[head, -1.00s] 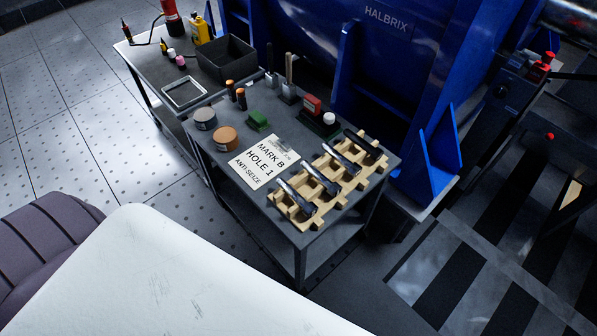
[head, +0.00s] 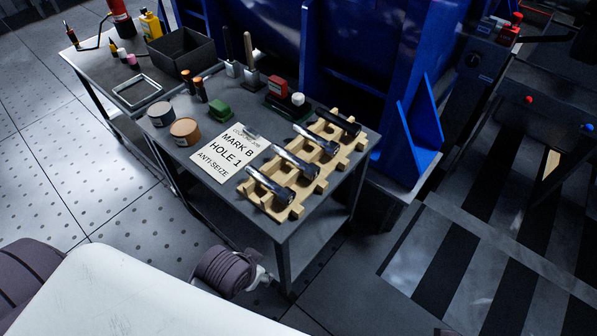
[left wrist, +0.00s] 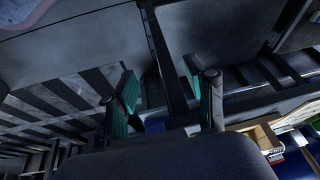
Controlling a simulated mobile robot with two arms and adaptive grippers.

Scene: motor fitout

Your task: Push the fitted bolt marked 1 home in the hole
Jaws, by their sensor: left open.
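My left gripper (left wrist: 160,88) shows in the left wrist view with its two green-padded fingers apart and nothing between them. It is not in the head view, and my right gripper is in neither view. In the head view several dark, shiny bolts (head: 296,163) lie in a pale wooden rack (head: 322,187) at the front right of the grey bench. No mark 1 can be read on any of them. No hole with a fitted bolt can be made out. The blue machine (head: 290,35) stands behind the bench.
A white card (head: 224,153) reading "MARK B HOLE 1 ANTI-SEIZE" lies beside the rack. Two round tins (head: 185,131), a green block (head: 220,110) and a black bin (head: 181,52) stand further left. A blue bracket (head: 422,125) rises right of the bench. Open floor (head: 80,170) lies left.

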